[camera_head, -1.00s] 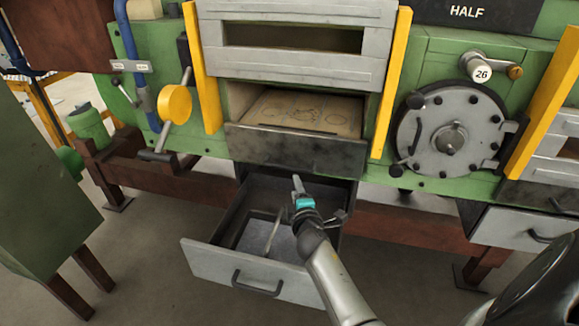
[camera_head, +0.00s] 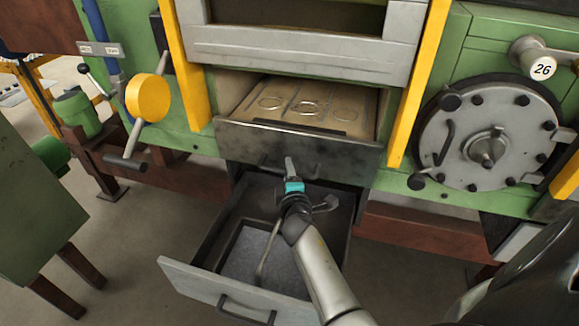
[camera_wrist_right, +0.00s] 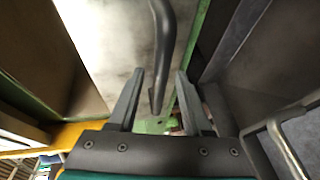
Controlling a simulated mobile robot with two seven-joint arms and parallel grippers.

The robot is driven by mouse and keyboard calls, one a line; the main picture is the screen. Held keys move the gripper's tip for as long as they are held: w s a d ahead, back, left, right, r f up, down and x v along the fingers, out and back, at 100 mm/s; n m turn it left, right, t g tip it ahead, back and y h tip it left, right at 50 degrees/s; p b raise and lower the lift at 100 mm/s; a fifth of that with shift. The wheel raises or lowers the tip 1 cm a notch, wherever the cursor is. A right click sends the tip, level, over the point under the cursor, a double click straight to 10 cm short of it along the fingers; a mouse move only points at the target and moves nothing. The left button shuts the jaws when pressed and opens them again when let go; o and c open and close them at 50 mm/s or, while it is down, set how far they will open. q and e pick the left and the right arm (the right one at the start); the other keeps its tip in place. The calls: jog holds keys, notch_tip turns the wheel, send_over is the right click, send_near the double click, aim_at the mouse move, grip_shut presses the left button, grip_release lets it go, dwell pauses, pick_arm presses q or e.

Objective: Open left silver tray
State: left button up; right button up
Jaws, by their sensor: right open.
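The left silver tray (camera_head: 214,288) is a grey-fronted drawer under the furnace, pulled out. Its dark handle (camera_head: 243,312) is on the front, and a bent bar (camera_head: 268,252) shows inside. My right gripper (camera_head: 291,166) is above the drawer's back part, in front of the dark metal front (camera_head: 240,138) of the upper tray. In the right wrist view, my open right gripper (camera_wrist_right: 160,78) has a dark curved handle (camera_wrist_right: 162,45) between its fingers; contact is unclear. My left gripper is out of view.
Yellow posts (camera_head: 188,70) flank the furnace opening. A round bolted door (camera_head: 490,120) is at the right, and a yellow disc lever (camera_head: 148,97) at the left. A green cabinet (camera_head: 35,200) stands at the left edge. Floor between it and the drawer is clear.

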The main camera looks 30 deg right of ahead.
jog(key=shift+w, duration=0.1)
grip_shut()
dwell(0.4)
dwell(1.1)
